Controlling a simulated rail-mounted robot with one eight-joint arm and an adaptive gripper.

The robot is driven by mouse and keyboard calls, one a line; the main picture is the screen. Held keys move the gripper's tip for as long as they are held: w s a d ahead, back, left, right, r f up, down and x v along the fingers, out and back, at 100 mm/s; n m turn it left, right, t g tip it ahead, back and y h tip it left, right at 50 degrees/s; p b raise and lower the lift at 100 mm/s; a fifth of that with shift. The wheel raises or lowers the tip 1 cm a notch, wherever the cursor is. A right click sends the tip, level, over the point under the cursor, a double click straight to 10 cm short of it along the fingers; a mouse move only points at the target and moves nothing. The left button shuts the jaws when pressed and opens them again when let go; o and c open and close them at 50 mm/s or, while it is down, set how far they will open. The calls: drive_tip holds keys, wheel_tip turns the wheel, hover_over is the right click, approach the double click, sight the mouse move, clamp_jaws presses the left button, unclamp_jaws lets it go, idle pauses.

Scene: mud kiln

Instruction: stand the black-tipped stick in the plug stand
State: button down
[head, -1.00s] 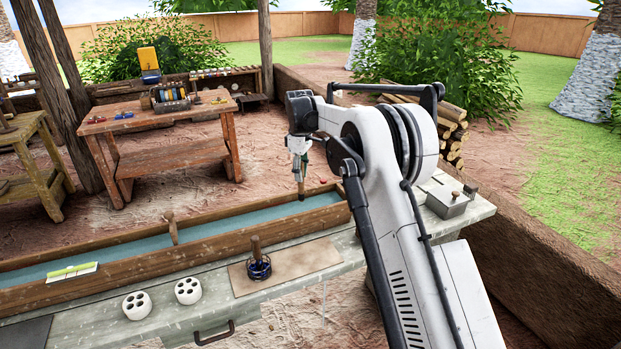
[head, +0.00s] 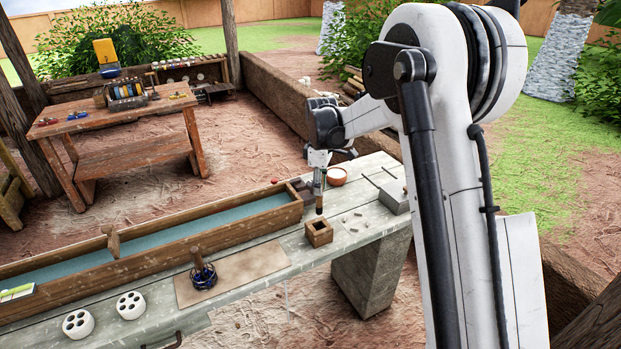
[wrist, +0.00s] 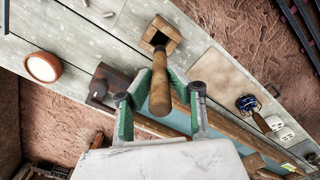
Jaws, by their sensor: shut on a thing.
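My gripper (head: 319,184) is shut on a brown wooden stick (head: 319,203) and holds it nearly upright, its dark lower end pointing down. In the wrist view the stick (wrist: 160,88) stands between the green-sided fingers of my gripper (wrist: 160,95). A small square wooden block with a dark hole, seemingly the plug stand (head: 319,236), stands on the bench just below the stick's tip. In the wrist view this stand (wrist: 171,31) lies beyond the stick's far end. The tip appears just above the hole; the stick partly hides the opening in the wrist view.
A reddish bowl (head: 337,176) and a grey box (head: 396,200) stand on the bench near the stand, with small pale bits between. A long wooden trough (head: 150,259) runs behind.

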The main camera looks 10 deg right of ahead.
drive_tip(key=b, duration=0.2)
hover_over(319, 213)
drive_tip(key=shift+w+d+f, duration=0.1)
drive_tip(key=shift+w+f, duration=0.15)
drive_tip(key=shift+f, duration=0.85)
drive_tip(key=shift+w+d+f, duration=0.1)
drive_tip(key=shift+w+f, duration=0.1)
drive_tip(key=shift+f, duration=0.9)
drive_tip(key=shift+f+b, duration=2.15)
drive_tip(key=shift+f, duration=0.8)
drive_tip(key=c, duration=1.5)
unclamp_jaws()
drive_tip(key=shift+c, duration=0.2)
drive_tip(key=shift+r, duration=0.15)
wheel_tip(319, 213, up, 12)
